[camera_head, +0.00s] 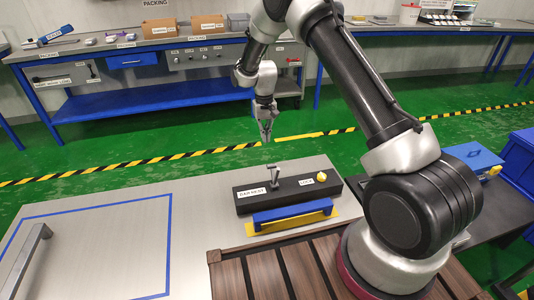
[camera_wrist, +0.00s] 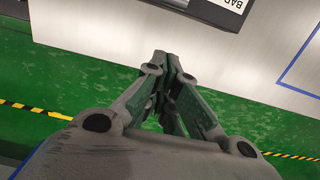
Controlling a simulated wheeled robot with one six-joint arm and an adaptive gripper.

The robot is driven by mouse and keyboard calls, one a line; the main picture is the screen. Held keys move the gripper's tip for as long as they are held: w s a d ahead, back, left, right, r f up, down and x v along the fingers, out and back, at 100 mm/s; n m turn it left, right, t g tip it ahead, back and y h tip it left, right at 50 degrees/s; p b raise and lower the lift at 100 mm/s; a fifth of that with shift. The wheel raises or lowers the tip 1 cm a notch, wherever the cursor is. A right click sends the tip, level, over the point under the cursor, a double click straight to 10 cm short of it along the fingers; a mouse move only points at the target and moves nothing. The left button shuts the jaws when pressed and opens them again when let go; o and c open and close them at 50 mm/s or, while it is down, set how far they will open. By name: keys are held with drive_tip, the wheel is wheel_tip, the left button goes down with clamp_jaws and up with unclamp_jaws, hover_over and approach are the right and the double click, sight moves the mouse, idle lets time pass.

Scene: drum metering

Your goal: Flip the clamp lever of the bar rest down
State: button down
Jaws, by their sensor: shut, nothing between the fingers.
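The bar rest (camera_head: 294,200) is a long black block on the metal table, labelled "BAR REST". A yellow knob (camera_head: 321,177) sits near the right end. My gripper (camera_head: 266,142) is shut and empty, pointing down above and behind the bar rest, apart from the lever. In the wrist view my gripper (camera_wrist: 170,55) has its fingertips together. A corner of the bar rest (camera_wrist: 215,8) shows there at the top edge; the lever is not in that view.
A blue bar (camera_head: 293,211) on a yellow base lies in front of the bar rest. A blue-taped area (camera_head: 100,205) and a grey handle-like bar (camera_head: 30,250) are on the left. Packing benches (camera_head: 160,90) stand behind, across the green floor.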

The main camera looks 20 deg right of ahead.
drive_tip(key=s+f, duration=0.4)
drive_tip(key=f, duration=0.4)
drive_tip(key=shift+s, duration=0.3)
idle(0.3)
